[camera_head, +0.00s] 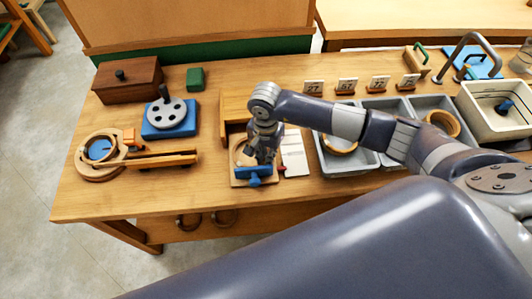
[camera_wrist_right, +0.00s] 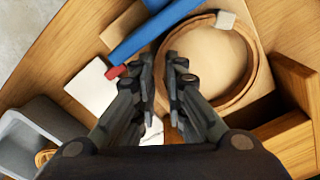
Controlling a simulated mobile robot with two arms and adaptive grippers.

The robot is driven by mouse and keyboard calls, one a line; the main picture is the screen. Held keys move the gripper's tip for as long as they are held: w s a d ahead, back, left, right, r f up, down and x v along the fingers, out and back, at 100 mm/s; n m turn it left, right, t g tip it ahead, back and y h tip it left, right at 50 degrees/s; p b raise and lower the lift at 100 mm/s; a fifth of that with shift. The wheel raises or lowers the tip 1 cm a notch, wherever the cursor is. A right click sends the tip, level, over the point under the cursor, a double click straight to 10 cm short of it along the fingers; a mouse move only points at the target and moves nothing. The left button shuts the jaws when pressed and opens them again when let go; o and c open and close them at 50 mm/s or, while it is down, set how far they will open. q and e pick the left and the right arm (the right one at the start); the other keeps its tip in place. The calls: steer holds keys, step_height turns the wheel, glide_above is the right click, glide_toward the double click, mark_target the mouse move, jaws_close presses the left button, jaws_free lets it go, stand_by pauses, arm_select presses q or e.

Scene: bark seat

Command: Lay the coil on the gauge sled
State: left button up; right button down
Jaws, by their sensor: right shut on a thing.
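The coil (camera_wrist_right: 256,72) is a thin brown strip bent into a ring, with a pale tab (camera_wrist_right: 226,20) on its rim. It lies over a tan wooden base with a blue bar (camera_wrist_right: 150,30), which I take to be the gauge sled (camera_head: 240,183). My right gripper (camera_wrist_right: 166,62) is shut on the coil's near-left rim, with the fingers on either side of the strip. In the head view the right gripper (camera_head: 262,156) hides part of coil and sled. Whether the coil rests fully on the base I cannot tell. My left gripper is not in view.
Grey bins (camera_head: 367,160) stand further right, with a ring (camera_head: 338,144) in one. A round wooden fixture (camera_head: 98,157) and a blue block (camera_head: 170,130) stand left.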

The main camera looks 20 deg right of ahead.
steer(key=shift+f, duration=0.2)
steer(key=c, duration=1.7)
jaws_free()
steer(key=shift+o, duration=0.2)
steer(key=shift+r, duration=0.1)
steer(key=shift+r, duration=0.1)
steer(key=shift+r, duration=0.25)
step_height(320, 180, up, 12)
steer(key=b, duration=0.2)
steer(key=shift+f+b, duration=0.2)
steer(key=shift+b, duration=0.2)
